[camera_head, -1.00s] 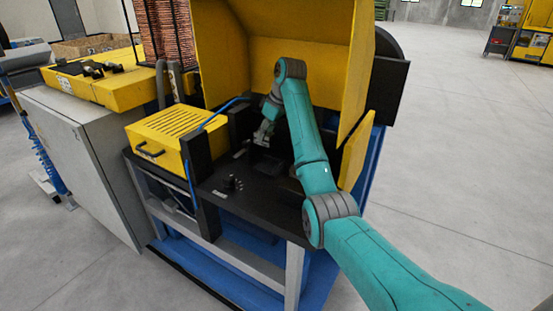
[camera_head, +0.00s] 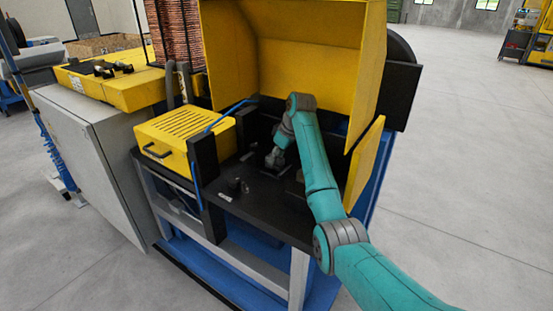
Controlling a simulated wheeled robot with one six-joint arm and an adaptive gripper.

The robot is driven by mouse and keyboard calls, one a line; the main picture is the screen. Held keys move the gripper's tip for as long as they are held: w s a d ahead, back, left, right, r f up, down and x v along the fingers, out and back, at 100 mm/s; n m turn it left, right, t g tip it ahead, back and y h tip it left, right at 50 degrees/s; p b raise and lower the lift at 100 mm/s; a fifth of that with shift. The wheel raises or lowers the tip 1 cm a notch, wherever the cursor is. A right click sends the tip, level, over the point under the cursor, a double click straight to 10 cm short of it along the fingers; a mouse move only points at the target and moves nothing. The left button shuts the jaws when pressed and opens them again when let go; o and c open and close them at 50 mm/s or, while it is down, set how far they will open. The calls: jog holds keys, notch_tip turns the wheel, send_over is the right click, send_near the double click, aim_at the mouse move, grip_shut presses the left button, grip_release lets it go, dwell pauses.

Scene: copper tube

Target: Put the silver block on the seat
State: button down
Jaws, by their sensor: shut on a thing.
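My gripper (camera_head: 275,160) is small and grey in the head view, inside the yellow-hooded machine, pointing down low over the black worktop (camera_head: 262,205). It is shut on a small greyish thing at its tip, which I take to be the silver block; its outline does not stand apart from the fingers. The seat cannot be made out clearly; a dark raised fixture (camera_head: 297,180) stands just right of and nearer than the gripper, partly behind my teal arm. I cannot tell whether the held thing touches the worktop.
The yellow hood (camera_head: 310,50) rises behind and a yellow side panel (camera_head: 362,163) stands right of my arm. A vented yellow box (camera_head: 185,138) and a black post (camera_head: 203,165) with a blue hose are to the left. Small dark knobs (camera_head: 236,186) sit on the worktop.

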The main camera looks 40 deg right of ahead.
jog(key=shift+f, duration=0.35)
jog(key=shift+f, duration=0.1)
jog(key=c, duration=0.7)
grip_release()
jog(key=shift+v, duration=3.85)
jog(key=shift+w+a, duration=0.1)
